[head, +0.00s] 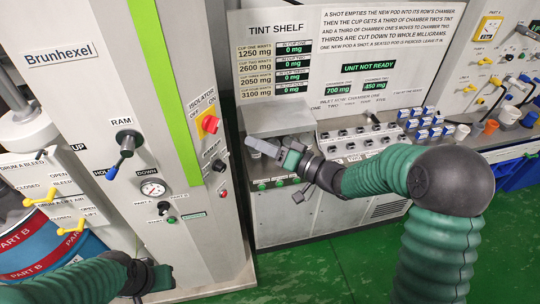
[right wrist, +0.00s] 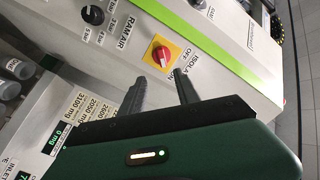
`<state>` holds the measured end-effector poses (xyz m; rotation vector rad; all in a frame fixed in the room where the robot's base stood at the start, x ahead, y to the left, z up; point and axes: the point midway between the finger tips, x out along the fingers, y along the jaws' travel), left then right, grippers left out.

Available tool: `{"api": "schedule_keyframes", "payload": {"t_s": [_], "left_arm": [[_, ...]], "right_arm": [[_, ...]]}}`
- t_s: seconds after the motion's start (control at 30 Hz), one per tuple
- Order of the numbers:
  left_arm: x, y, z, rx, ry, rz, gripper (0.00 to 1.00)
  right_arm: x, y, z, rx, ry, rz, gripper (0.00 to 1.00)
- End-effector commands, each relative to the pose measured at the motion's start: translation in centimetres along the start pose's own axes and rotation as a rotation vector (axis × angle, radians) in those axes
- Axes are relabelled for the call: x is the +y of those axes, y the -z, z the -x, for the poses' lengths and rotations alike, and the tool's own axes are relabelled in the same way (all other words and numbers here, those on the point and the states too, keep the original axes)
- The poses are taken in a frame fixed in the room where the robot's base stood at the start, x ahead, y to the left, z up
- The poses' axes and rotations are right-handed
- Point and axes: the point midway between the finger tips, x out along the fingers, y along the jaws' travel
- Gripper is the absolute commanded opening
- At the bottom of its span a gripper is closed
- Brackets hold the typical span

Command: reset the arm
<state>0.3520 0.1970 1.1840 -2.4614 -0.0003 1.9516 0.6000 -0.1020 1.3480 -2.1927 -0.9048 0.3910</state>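My right arm reaches in from the right in the head view. Its gripper (head: 252,145) hangs in the air in front of the tint shelf's left end, right of the Brunhexel cabinet. In the right wrist view the two fingers of this gripper (right wrist: 161,76) stand apart with nothing between them. The red isolator knob on its yellow plate (right wrist: 160,54) shows beyond the fingertips, apart from them. My left arm lies low at the left of the head view. Its gripper (head: 155,278) is near the cabinet's foot, and its fingers cannot be made out.
The Brunhexel cabinet (head: 85,85) carries the red isolator knob (head: 210,124), a blue-tipped ram lever (head: 126,146) and a gauge. The tint shelf (head: 290,215) shows "UNIT NOT READY". A blue drum (head: 60,250) stands at left. Green floor (head: 340,262) is clear in front.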

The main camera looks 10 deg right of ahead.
Motion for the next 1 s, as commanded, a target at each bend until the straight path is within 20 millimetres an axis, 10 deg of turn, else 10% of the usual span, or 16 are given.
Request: {"api": "schedule_keyframes", "payload": {"t_s": [0.23,0.73,0.9,1.0], "left_arm": [[0.0,-0.2,-1.1,0.0,0.0,0.0,0.36],[0.0,-0.3,-1.3,0.0,0.0,0.0,0.36],[0.0,-1.1,-4.7,0.0,0.0,0.0,0.36],[0.0,-1.8,-7.8,0.0,0.0,0.0,0.36]], "right_arm": [[0.2,0.0,3.6,0.0,-0.001,-0.001,0.38],[0.5,-0.2,3.7,0.0,-0.015,0.007,0.38],[7.3,-3.2,4.2,-0.011,-0.333,0.169,0.38],[13.4,-7.6,8.0,-0.121,-0.675,0.283,0.38]]}}
